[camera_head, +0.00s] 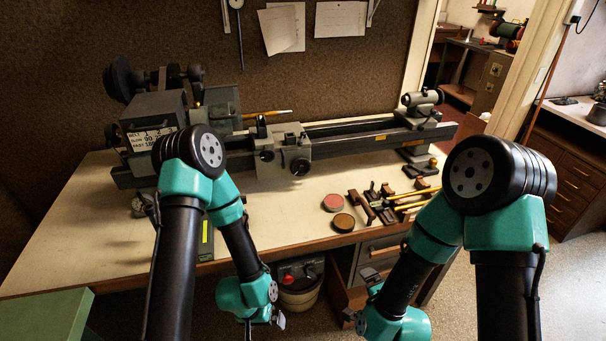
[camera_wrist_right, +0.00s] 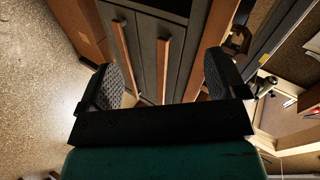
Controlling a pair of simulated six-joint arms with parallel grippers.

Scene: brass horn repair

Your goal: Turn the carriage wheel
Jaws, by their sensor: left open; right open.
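The carriage wheel (camera_head: 300,167) is a dark round handwheel on the front of the grey lathe carriage (camera_head: 283,140), near the middle of the lathe bed. A smaller dark knob (camera_head: 267,156) sits left of it. My left gripper (camera_head: 279,320) hangs low in front of the bench, well below the wheel and open; only a small part of it shows. My right gripper shows in the right wrist view (camera_wrist_right: 165,82), with its two ridged fingers wide apart and nothing between them. Neither gripper touches the lathe.
The lathe headstock (camera_head: 155,112) is at left and the tailstock (camera_head: 422,103) at right. Red (camera_head: 333,202) and brown (camera_head: 343,222) round tins and several hand tools (camera_head: 385,203) lie on the bench (camera_head: 100,220). A bucket (camera_head: 301,296) stands below. The bench front beneath the wheel is mostly clear.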

